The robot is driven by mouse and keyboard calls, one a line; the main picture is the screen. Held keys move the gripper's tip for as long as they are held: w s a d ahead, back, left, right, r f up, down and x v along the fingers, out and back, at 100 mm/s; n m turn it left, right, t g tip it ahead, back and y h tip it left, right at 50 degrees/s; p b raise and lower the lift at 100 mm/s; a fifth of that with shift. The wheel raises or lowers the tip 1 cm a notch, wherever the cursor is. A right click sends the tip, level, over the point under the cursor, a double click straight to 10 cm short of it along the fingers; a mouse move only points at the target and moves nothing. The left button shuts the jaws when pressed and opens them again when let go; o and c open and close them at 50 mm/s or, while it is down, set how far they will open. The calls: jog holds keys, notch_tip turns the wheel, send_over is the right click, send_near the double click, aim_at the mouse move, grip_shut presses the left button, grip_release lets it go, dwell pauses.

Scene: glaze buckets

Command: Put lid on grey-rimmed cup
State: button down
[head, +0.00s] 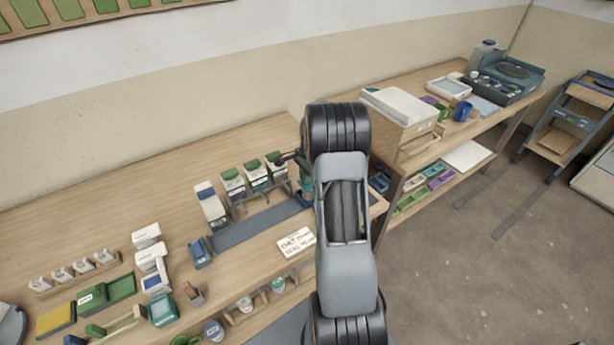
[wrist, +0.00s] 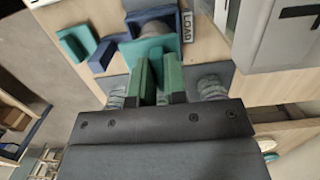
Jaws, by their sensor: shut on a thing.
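My gripper (wrist: 158,68) shows in the wrist view with its two green finger pads close together. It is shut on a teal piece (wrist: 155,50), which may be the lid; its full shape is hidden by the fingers. Just beyond it are a dark blue holder (wrist: 187,27) and a grey rounded thing (wrist: 122,24), partly covered. I cannot tell whether that is the grey-rimmed cup. In the head view my arm covers most of the gripper area, at the right end of the grey strip (head: 250,229).
White cartons with green tops (head: 232,182) stand left of my arm. A lettered card (head: 297,242) lies at the bench front. A large white-topped box (head: 400,108) stands to the right. Green trays (head: 108,290) and small white boxes (head: 147,236) occupy the left bench.

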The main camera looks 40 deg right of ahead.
jog(key=shift+f, duration=0.35)
jog(key=c, duration=1.1)
grip_release()
jog(key=shift+r, duration=0.1)
jog(key=shift+r+p, duration=2.3)
jog(key=shift+r, duration=1.2)
